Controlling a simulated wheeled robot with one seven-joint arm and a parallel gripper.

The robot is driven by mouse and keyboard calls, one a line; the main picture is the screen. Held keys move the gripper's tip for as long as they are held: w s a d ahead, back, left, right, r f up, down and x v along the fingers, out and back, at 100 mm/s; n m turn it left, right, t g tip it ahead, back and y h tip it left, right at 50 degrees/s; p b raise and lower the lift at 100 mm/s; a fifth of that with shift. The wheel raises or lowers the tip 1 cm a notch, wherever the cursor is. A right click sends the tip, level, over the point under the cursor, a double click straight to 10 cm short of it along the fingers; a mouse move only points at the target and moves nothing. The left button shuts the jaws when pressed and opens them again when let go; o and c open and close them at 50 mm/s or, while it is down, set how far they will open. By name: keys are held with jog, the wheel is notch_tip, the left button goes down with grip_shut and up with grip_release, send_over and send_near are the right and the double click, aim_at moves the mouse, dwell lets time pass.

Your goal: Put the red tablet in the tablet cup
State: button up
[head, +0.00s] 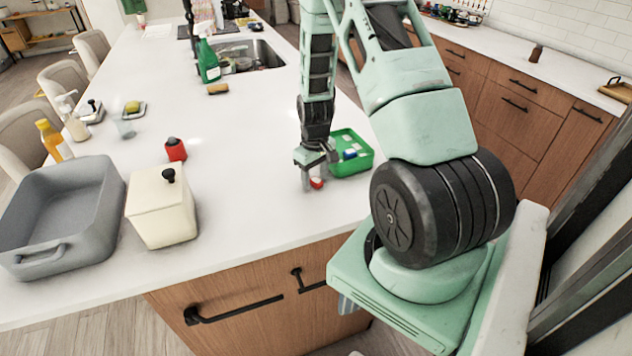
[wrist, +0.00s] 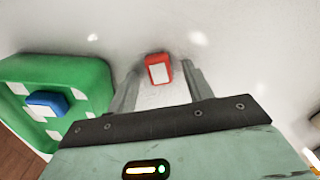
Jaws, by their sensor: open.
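The red tablet (head: 316,183), a small red block with a white face, lies on the white island top by my gripper (head: 318,180). In the wrist view the red tablet (wrist: 158,69) sits between the tips of my open gripper (wrist: 162,77), with a gap to each finger. A green, walled tray (head: 338,169) stands just right of and behind the gripper in the head view. The green tray (wrist: 88,68) is on the left in the wrist view and holds a blue block (wrist: 47,103) and white squares. I cannot tell which thing is the tablet cup.
A red container with a dark top (head: 175,150), a cream canister (head: 160,208) and a grey basin (head: 62,215) stand to the left. A clear glass (head: 124,128) and bottles are farther left. A green spray bottle (head: 208,62) stands by the sink. The middle counter is clear.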

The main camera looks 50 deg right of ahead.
grip_shut()
jog(key=shift+r, duration=0.1)
